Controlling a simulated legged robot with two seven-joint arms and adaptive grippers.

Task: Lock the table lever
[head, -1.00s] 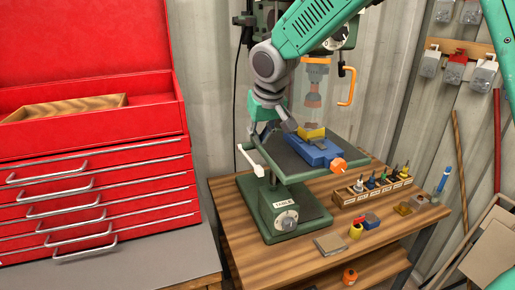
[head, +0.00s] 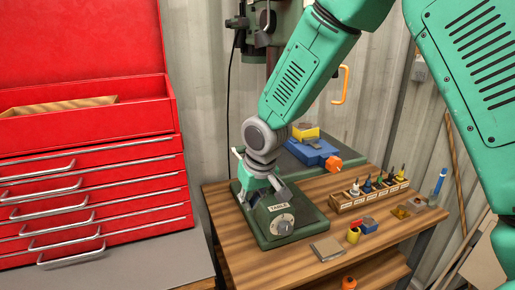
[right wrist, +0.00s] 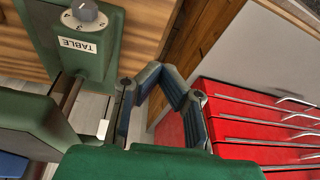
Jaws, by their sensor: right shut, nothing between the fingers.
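The drill press table lever (head: 237,153) has a pale handle on the left side of the green press table. In the head view only its upper end shows, and my right arm hides the rest. My right gripper (head: 265,194) is shut and empty, low beside the lever, just above the press base (head: 303,219). In the right wrist view the fingers (right wrist: 146,80) come together with nothing between them. A small pale piece, likely the lever (right wrist: 102,129), shows left of the fingers. Whether they touch is unclear. My left gripper is not in view.
The base has a TABLE label and a dial (head: 283,225). The press table (head: 347,166) carries a blue vise (head: 313,151) with an orange knob. A bit rack (head: 370,195) and small parts stand to the right on the bench. A red tool chest (head: 90,150) stands left.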

